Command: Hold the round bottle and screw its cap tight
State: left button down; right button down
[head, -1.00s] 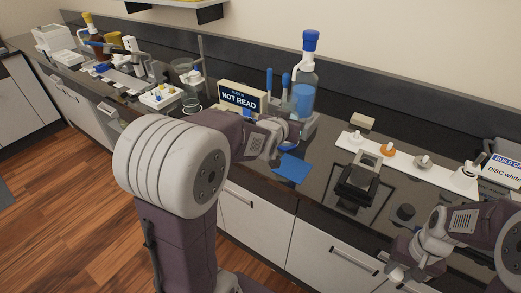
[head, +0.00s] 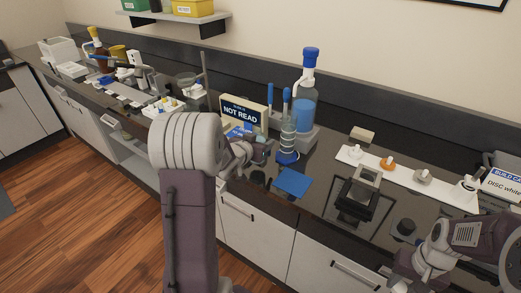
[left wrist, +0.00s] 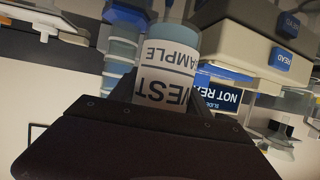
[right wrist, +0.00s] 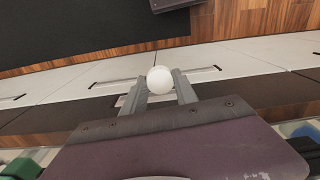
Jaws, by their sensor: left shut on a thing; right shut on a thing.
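The round bottle (left wrist: 167,65) shows in the left wrist view, pale blue with a white label reading partly "SAMPLE". My left gripper (left wrist: 167,95) is shut around it. In the head view my left gripper (head: 262,147) is in front of the "NOT READ" sign, and the bottle is hard to make out there. My right gripper (right wrist: 160,88) is shut on a round white cap (right wrist: 159,79), held above the floor and drawer fronts near the counter edge. The cap is apart from the bottle. The bottle's mouth is not clear in these views.
The "NOT READ" sign (head: 244,113), a blue-capped wash bottle (head: 304,100) and a blue-based cylinder (head: 288,140) stand close to my left gripper. A blue mat (head: 293,181), a black stand (head: 357,195) and a white strip with several stoppers (head: 405,174) lie to the right.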

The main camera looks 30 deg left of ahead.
pick_arm(q)
notch_tip(320, 180, down, 3)
jog(key=shift+f+b, duration=0.1)
jog(key=shift+b, duration=0.3)
pick_arm(e)
jog(key=shift+f, duration=0.5)
pick_arm(q)
jog(key=shift+w+f, duration=0.1)
jog(key=shift+f, duration=0.1)
jog(key=shift+f, duration=0.15)
pick_arm(e)
jog(key=shift+f, duration=0.2)
pick_arm(q)
jog(key=c, duration=0.8)
grip_release()
